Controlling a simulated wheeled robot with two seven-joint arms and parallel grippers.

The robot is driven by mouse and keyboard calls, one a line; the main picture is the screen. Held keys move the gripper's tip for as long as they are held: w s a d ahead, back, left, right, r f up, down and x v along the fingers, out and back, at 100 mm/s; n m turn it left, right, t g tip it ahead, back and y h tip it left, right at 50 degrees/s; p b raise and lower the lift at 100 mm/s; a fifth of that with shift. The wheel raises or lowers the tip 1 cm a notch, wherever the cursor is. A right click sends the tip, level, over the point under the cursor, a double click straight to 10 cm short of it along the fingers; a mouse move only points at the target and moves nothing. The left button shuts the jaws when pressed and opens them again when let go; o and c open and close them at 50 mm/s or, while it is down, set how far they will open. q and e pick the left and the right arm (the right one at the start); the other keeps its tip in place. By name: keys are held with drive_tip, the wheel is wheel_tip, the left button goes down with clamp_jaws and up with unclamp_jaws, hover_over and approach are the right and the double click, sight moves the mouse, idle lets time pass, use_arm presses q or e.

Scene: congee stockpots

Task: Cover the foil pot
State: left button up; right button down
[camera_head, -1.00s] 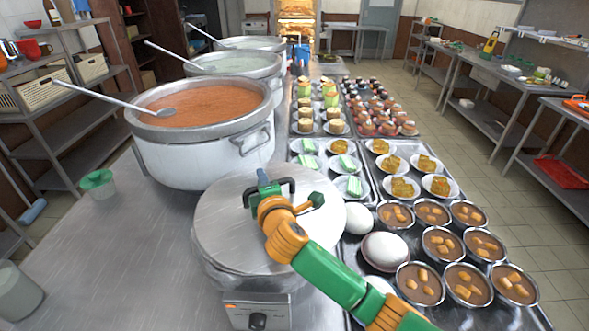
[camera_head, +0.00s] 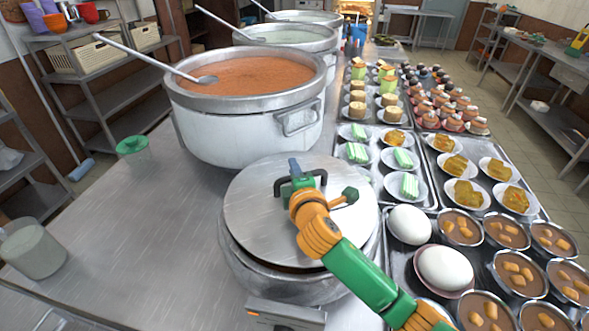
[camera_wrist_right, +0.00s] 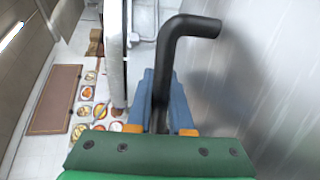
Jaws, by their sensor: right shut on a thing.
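The foil pot (camera_head: 250,262) is a squat silver pot at the front of the counter. A round steel lid (camera_head: 250,215) with a black handle is over it, set toward the pot's back. A dark strip of the pot's inside shows along the front, between lid edge and rim. Whether the lid touches the rim at the back I cannot tell. My right gripper (camera_head: 300,180) is shut on the lid's handle. In the right wrist view the blue fingers (camera_wrist_right: 162,108) close around the black handle (camera_wrist_right: 178,45), beside the lid's metal face (camera_wrist_right: 265,75). My left gripper is out of view.
A large pot of orange congee (camera_head: 245,135) with a ladle stands just behind. Trays of bowls, eggs (camera_head: 445,268) and plated cakes (camera_head: 405,185) crowd the right side.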

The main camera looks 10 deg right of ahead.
drive_tip(key=shift+s+r, duration=0.1)
drive_tip(key=shift+s, duration=0.15)
drive_tip(key=shift+w+a+p, duration=0.1)
drive_tip(key=shift+p, duration=0.3)
drive_tip(key=shift+f, duration=0.2)
drive_tip(key=shift+f+b, duration=0.3)
drive_tip(key=shift+f, duration=0.15)
drive_tip(key=shift+f, duration=0.25)
idle(0.7)
drive_tip(key=c, duration=0.7)
unclamp_jaws()
drive_tip(key=shift+s, duration=0.25)
drive_tip(key=shift+c, duration=0.2)
